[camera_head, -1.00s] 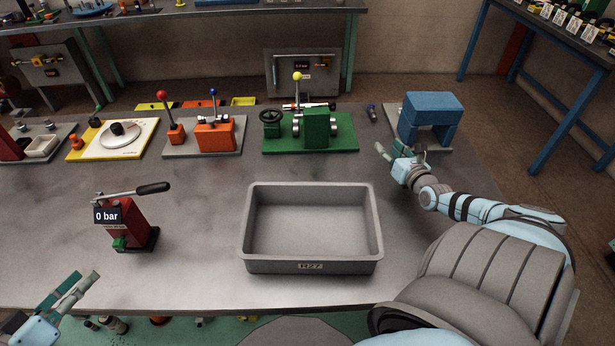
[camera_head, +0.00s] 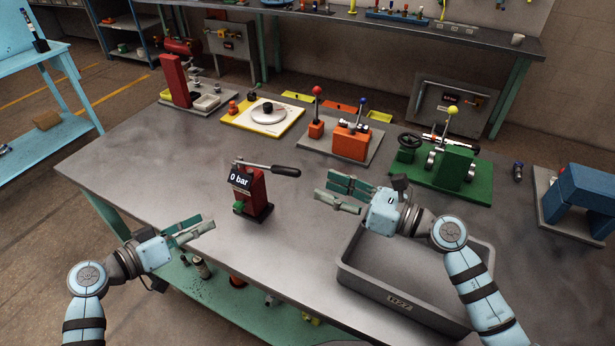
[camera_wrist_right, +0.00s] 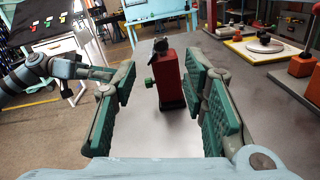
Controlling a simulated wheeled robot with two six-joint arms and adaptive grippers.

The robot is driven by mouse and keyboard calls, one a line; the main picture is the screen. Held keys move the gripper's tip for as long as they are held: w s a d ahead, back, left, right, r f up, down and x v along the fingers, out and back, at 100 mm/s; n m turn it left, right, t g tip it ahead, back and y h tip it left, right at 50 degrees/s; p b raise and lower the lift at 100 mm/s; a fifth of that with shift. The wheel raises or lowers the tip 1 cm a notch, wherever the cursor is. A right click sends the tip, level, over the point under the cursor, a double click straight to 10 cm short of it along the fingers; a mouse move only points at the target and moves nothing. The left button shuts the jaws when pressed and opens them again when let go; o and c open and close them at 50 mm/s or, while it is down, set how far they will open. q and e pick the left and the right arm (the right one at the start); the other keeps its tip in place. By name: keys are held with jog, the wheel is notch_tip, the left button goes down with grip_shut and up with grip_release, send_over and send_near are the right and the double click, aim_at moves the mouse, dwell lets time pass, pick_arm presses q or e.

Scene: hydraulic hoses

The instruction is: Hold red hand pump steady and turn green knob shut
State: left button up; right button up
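The red hand pump (camera_head: 256,192) stands upright on the grey table, with a black-gripped lever (camera_head: 272,169) on top and a "0 bar" label (camera_head: 240,180) floating over it. Its green knob (camera_head: 238,207) is low on its left side. In the right wrist view the pump (camera_wrist_right: 171,80) stands beyond my right fingers, with the knob (camera_wrist_right: 149,84) at its left. My left gripper (camera_head: 202,229) is open and empty, left of and nearer than the pump. My right gripper (camera_head: 337,193) is open and empty, right of the pump, its fingers facing it. Neither touches the pump.
A grey bin (camera_head: 415,305) sits under and beside my right arm. Along the back stand a white dial on a yellow base (camera_head: 266,115), an orange lever block (camera_head: 350,142) and a green valve unit (camera_head: 452,168). The table left of the pump is clear.

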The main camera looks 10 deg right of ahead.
aim_at(284, 171)
pick_arm(q)
jog(key=shift+w+a, duration=0.1)
pick_arm(e)
jog(key=x, duration=1.1)
jog(key=shift+w+a, duration=0.2)
jog(key=shift+w, duration=0.15)
grip_shut()
